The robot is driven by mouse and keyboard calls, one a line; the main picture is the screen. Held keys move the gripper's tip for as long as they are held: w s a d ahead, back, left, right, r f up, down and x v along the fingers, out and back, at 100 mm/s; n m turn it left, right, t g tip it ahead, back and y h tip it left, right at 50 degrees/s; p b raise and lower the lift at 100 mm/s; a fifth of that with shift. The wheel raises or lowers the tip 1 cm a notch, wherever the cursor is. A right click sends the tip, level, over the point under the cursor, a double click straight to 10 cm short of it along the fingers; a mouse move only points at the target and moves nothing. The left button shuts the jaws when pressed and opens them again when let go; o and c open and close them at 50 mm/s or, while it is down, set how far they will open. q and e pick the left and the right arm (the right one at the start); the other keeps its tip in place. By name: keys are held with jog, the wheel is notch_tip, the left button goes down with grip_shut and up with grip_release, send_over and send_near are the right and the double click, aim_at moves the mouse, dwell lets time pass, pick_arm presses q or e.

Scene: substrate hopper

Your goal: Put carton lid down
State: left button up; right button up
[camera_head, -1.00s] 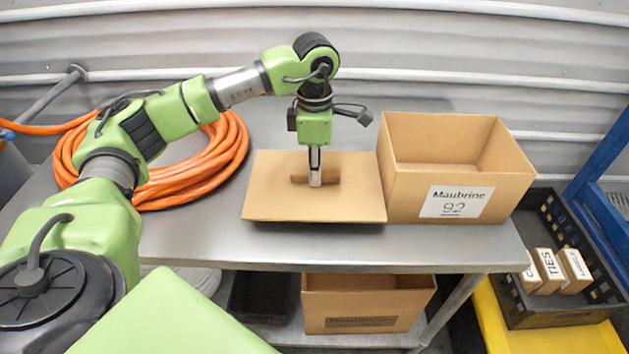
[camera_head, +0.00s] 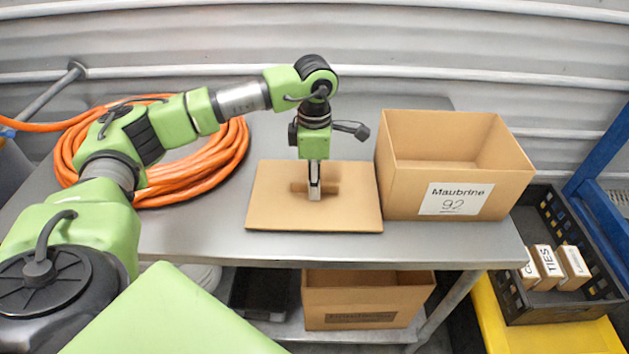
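The carton lid (camera_head: 345,213) is a flat brown cardboard panel with a short brown bar handle (camera_head: 329,188) at its middle. It lies flat on the steel table, left of the open carton marked "Maubrine 92" (camera_head: 402,192), with a small space between them. My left gripper (camera_head: 315,192) points straight down over the lid's middle, its fingers at the handle. It looks shut on the handle, though the fingers hide part of it. My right gripper is not in view.
The steel table (camera_head: 215,235) has an orange hose coil (camera_head: 205,170) at left. Another carton (camera_head: 365,300) stands on the lower shelf. A black crate (camera_head: 535,308) with several small boxes sits at right, near a blue frame (camera_head: 600,225). Table behind the lid is clear.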

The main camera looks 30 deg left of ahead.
pick_arm(q)
jog(key=shift+r, duration=0.3)
notch_tip(320, 180, up, 12)
jog(key=b, duration=0.2)
jog(key=shift+f, duration=0.15)
